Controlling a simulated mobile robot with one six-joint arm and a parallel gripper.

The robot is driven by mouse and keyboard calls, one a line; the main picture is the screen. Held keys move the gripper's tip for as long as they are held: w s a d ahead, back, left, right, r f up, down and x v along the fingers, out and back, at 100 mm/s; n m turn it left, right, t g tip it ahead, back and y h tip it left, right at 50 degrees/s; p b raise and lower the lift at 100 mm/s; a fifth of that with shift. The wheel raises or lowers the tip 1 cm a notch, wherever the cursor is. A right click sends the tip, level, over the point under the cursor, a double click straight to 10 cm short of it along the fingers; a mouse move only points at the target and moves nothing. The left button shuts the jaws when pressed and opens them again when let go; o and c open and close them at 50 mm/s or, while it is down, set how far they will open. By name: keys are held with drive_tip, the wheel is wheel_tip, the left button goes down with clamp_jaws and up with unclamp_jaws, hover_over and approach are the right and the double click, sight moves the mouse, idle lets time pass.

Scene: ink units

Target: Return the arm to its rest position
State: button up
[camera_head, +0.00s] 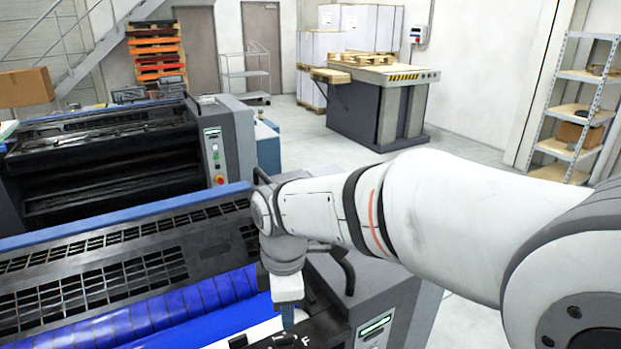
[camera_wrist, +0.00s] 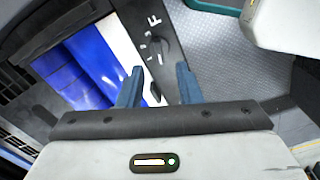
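My arm stretches from the lower right of the head view over the near printing machine (camera_head: 120,262). My gripper (camera_head: 287,318) points down above the right end of that machine's blue rollers, by a dark panel. In the wrist view my gripper (camera_wrist: 160,82) shows two blue fingers standing apart with nothing between them. Below and beyond the fingers is a dark panel with a black knob (camera_wrist: 158,48) and white marks around it. The fingers look apart from the knob, but the exact gap is hard to judge.
The near machine's blue rollers (camera_head: 130,318) lie to the left of my gripper. A grey machine side with a lit label (camera_head: 376,326) is at its right. A second machine (camera_head: 110,150) stands behind. A lift table (camera_head: 380,105) and shelf (camera_head: 575,120) are farther off, with open floor between.

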drive_tip(key=s+d+m+t, duration=0.1)
drive_tip(key=s+d+m, duration=0.2)
drive_tip(key=d+m, duration=0.7)
drive_tip(key=s+d+m+t, duration=0.1)
drive_tip(key=s+d+m, duration=0.3)
drive_tip(key=d+m, duration=0.6)
drive_tip(key=shift+s+d+r+t, duration=0.15)
drive_tip(key=shift+s+d+t, duration=0.2)
drive_tip(key=shift+d, duration=0.3)
drive_tip(key=shift+w, duration=0.1)
